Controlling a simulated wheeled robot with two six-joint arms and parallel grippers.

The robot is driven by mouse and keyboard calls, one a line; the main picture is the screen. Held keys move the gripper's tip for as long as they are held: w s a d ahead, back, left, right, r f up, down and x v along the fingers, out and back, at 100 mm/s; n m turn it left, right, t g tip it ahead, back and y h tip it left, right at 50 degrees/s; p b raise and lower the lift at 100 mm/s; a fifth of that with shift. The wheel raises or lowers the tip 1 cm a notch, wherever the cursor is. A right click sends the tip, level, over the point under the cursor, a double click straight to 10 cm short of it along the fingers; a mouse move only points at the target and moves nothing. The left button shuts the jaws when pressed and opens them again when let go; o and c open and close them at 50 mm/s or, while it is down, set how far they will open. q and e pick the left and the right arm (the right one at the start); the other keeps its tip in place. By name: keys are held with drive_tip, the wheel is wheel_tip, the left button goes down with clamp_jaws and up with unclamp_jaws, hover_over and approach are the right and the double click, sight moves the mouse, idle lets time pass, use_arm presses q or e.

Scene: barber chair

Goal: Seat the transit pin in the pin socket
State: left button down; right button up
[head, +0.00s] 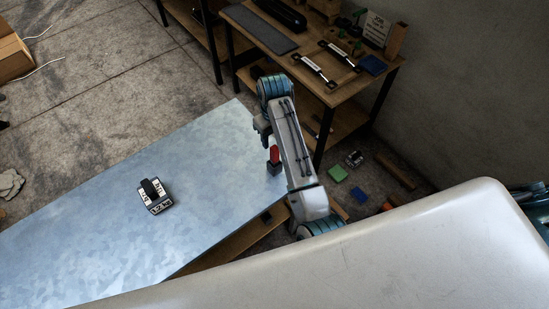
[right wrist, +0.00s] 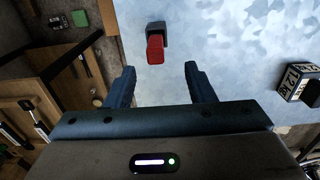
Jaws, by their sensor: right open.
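A red piece (head: 274,153), which looks like the transit pin's head, stands upright on a small dark block (head: 274,168) near the right edge of the pale blue-grey table (head: 90,235). The red piece also shows in the right wrist view (right wrist: 155,49), ahead of the fingers, with the dark block (right wrist: 157,27) behind it. I cannot tell whether the labelled black block (head: 155,195) on the table is the pin socket. My right gripper (right wrist: 160,85) is open and empty, apart from the red piece. My left gripper is not in view.
A wooden bench (head: 330,75) with tools stands beyond the table. Loose items, including a green block (head: 338,173) and a blue one (head: 359,195), lie on the floor to the right. A large pale surface (head: 400,250) fills the front right. Most of the tabletop is clear.

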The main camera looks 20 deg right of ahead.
sight(274, 150)
wheel_tip(274, 150, down, 5)
drive_tip(key=shift+r+p, duration=0.15)
drive_tip(key=shift+p, duration=0.4)
drive_tip(key=shift+w+d+f+p, duration=0.1)
drive_tip(key=shift+w+f+p, duration=0.05)
drive_tip(key=shift+f+p, duration=0.3)
drive_tip(key=f, duration=0.1)
drive_tip(key=f+p, duration=0.1)
drive_tip(key=f, duration=0.2)
drive_tip(key=shift+w+d+p, duration=0.15)
drive_tip(key=shift+w+p, duration=0.15)
drive_tip(key=shift+w, duration=0.05)
drive_tip(key=shift+f, duration=0.3)
drive_tip(key=shift+c, duration=0.2)
clamp_jaws()
